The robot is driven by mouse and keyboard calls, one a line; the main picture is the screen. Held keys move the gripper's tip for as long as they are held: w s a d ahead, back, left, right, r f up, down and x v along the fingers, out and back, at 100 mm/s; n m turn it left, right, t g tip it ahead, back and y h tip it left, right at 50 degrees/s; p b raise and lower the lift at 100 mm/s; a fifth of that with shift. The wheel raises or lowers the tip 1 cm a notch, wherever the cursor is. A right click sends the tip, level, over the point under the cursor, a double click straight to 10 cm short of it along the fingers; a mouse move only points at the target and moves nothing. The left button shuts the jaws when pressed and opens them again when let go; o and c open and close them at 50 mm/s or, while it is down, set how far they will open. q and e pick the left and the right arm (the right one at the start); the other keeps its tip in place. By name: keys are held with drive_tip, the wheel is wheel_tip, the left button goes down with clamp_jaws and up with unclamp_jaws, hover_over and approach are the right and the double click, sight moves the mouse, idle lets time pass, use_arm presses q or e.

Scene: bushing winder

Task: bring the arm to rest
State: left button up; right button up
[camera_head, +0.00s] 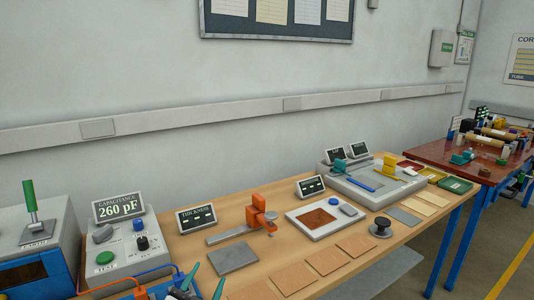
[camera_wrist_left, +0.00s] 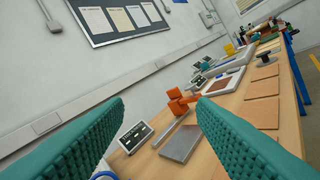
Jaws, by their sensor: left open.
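My left gripper (camera_head: 204,283) shows at the bottom edge of the head view, its teal fingertips apart with nothing between them. In the left wrist view the gripper (camera_wrist_left: 160,108) has its two ribbed teal fingers spread wide and empty. It is near the front of the wooden bench (camera_head: 200,253), beside the capacitance meter (camera_head: 118,240) reading 260 pF. Most of my left arm is below the head view. My right gripper is not in view.
An orange clamp gauge (camera_head: 261,212), a grey plate (camera_head: 233,258), a white tray (camera_head: 322,225) and several tan sheets (camera_head: 325,261) lie on the bench. A black spool (camera_head: 381,227) stands near the front edge. Orange and blue cables (camera_head: 130,283) run near my gripper.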

use_arm(q)
drive_tip(key=s+a+f+n+g+y, duration=0.2)
drive_tip(key=s+a+f+n+g, duration=0.15)
drive_tip(key=s+f, duration=0.3)
drive_tip(key=s+a+f+n+g+y, duration=0.3)
drive_tip(key=s+f+g, duration=0.15)
drive_tip(key=f, duration=0.25)
drive_tip(key=s+a+f+g+h, duration=0.1)
drive_tip(key=s+f+g, duration=0.25)
drive_tip(key=s, duration=0.55)
drive_tip(key=s+f+g, duration=0.3)
drive_tip(key=s+g, duration=0.1)
drive_tip(key=s, duration=0.6)
wheel_tip(320, 180, down, 27)
drive_tip(key=s+g, duration=0.1)
drive_tip(key=s+a+f+g, duration=0.1)
drive_tip(key=s+a+f, duration=0.2)
drive_tip(key=s+f, duration=1.1)
drive_tip(key=shift+s+f, duration=0.25)
drive_tip(key=shift+s, duration=0.7)
